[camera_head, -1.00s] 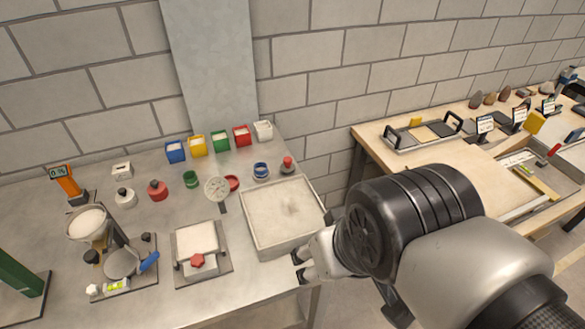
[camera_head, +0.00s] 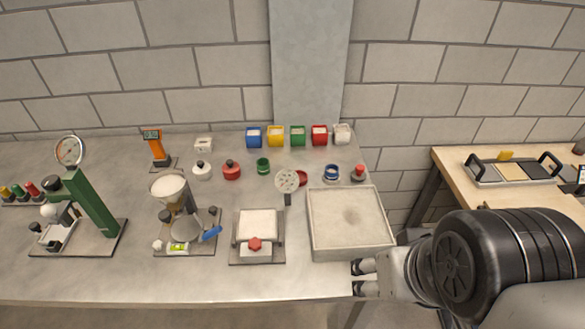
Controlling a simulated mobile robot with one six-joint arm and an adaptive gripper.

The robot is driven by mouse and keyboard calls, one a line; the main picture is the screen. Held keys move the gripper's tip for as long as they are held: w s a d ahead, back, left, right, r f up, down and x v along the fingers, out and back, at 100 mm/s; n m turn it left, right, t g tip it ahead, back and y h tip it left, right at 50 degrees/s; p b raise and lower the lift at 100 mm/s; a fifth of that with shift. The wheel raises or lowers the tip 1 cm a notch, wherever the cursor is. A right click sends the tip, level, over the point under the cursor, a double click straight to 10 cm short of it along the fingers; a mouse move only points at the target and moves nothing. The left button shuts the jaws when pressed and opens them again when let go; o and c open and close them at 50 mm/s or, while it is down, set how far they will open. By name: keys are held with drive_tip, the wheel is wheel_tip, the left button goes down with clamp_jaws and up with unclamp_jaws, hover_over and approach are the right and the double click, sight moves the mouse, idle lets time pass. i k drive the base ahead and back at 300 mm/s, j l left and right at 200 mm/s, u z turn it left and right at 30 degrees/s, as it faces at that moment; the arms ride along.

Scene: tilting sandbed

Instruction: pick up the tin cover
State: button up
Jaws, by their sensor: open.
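Small round tins and knobbed pieces stand in a row on the grey table; I cannot tell for certain which is the tin cover. A red dish (camera_head: 301,178) is partly hidden by a perforated disc. My gripper (camera_head: 359,279) is open and empty at the table's front edge, in front of the sand tray and apart from all these pieces.
The sand tray (camera_head: 316,250) lies between my gripper and the right end of the row. A tilting sandbed (camera_head: 236,258), a funnel stand (camera_head: 168,190) and a green stand (camera_head: 95,205) are further left. Coloured bins (camera_head: 297,137) line the back. A wooden table (camera_head: 470,195) stands right.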

sight(202, 171)
drive_tip(key=j+z, duration=0.4)
drive_tip(key=j, duration=1.1)
drive_tip(key=i+j, duration=0.1)
drive_tip(key=j, duration=0.25)
drive_tip(key=i+j, duration=0.1)
drive_tip(key=j, duration=0.25)
drive_tip(key=z, duration=0.05)
